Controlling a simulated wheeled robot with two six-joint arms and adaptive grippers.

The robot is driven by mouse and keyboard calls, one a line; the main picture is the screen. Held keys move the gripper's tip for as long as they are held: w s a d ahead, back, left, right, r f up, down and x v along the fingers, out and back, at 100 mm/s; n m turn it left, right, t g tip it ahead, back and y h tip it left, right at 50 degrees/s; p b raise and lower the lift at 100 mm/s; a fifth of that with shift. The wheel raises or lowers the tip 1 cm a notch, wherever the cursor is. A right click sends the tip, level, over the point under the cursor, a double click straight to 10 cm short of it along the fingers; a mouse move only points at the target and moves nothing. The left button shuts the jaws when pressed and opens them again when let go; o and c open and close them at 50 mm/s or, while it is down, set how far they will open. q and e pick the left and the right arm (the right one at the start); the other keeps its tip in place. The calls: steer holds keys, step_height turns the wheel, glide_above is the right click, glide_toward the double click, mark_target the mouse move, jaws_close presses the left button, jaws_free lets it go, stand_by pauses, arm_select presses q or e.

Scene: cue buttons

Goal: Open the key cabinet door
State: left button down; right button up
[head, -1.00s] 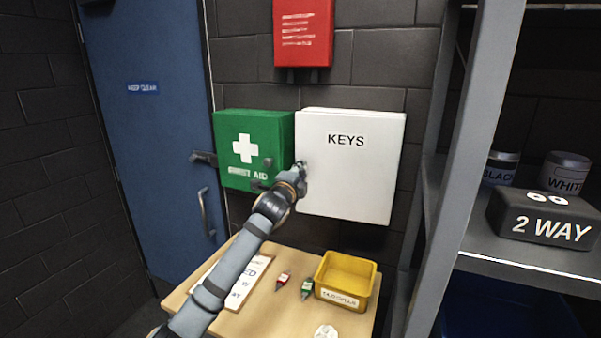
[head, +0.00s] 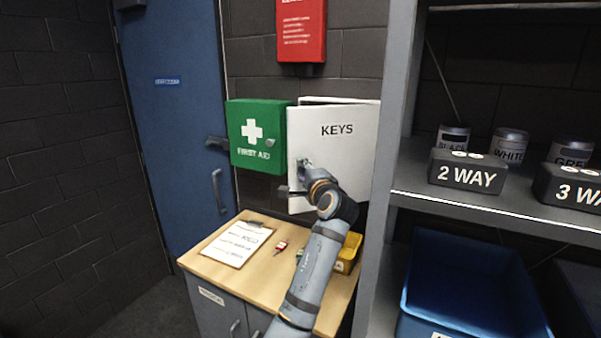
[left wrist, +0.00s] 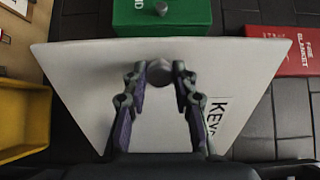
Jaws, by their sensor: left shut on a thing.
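The white key cabinet door (head: 345,165) carries the word KEYS and hangs on the wall right of the green first aid box (head: 262,150). The cabinet's top (head: 335,99) shows behind the door's upper edge, and the door's left side stands a little out from it, ajar. My left gripper (head: 303,166) is at the door's left edge, shut on the door's round knob. In the left wrist view the grey knob (left wrist: 160,72) sits between my fingertips, with the white door panel (left wrist: 90,75) behind it. The cabinet's inside is hidden. My right gripper is not in view.
A wooden-topped cupboard (head: 215,262) below holds a clipboard (head: 238,244), a red-tagged key (head: 281,247) and a yellow bin (head: 350,252), partly behind my arm. Grey shelving (head: 480,215) with dark boxes and tins stands close on the right. A blue door is at left.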

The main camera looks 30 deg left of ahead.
arm_select(q)
steer(key=shift+s+d+g, duration=0.2)
steer(key=shift+d+g, duration=0.05)
steer(key=shift+g, duration=0.05)
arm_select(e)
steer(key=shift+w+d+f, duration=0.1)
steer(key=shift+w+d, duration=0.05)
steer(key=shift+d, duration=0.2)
arm_select(q)
steer(key=c, duration=1.1)
jaws_free()
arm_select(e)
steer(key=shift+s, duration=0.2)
arm_select(q)
steer(key=shift+o, duration=0.2)
